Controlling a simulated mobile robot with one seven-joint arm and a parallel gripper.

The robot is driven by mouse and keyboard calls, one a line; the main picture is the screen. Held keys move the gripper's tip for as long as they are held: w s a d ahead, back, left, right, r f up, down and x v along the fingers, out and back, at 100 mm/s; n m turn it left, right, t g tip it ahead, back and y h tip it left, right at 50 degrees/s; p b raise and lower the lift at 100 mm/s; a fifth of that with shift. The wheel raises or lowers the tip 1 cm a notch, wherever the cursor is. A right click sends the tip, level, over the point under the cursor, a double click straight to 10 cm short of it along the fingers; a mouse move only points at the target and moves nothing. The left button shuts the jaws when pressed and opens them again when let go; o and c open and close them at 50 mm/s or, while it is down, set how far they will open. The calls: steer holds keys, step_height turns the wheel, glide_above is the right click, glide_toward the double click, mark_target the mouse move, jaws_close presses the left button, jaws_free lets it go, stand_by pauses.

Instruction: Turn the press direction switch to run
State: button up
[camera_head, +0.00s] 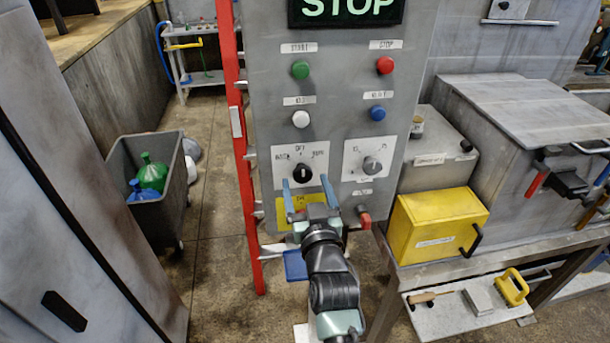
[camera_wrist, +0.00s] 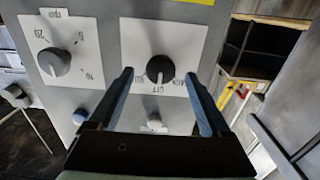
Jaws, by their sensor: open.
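The press direction switch is a black round knob (camera_head: 302,173) on a white plate, low on the grey control panel (camera_head: 340,130). In the head view a label reading OFF sits above it, with small labels to both sides. In the wrist view, which is upside down, the black knob (camera_wrist: 160,68) has a light mark that appears to face the OFF label. My gripper (camera_head: 306,183) is open in front of the panel. Its two blue fingers stand on either side of the knob in both views. Contact with the knob cannot be told.
A grey knob (camera_head: 372,165) on its own plate is right of the switch. Green (camera_head: 300,70), red (camera_head: 385,65), white (camera_head: 300,119) and blue (camera_head: 377,113) buttons are above, under a lit STOP sign (camera_head: 345,9). A red post (camera_head: 240,150) stands at the panel's left. A yellow box (camera_head: 425,225) is right.

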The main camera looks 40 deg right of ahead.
steer(key=shift+x, duration=0.8)
steer(key=shift+a, duration=0.1)
jaws_close()
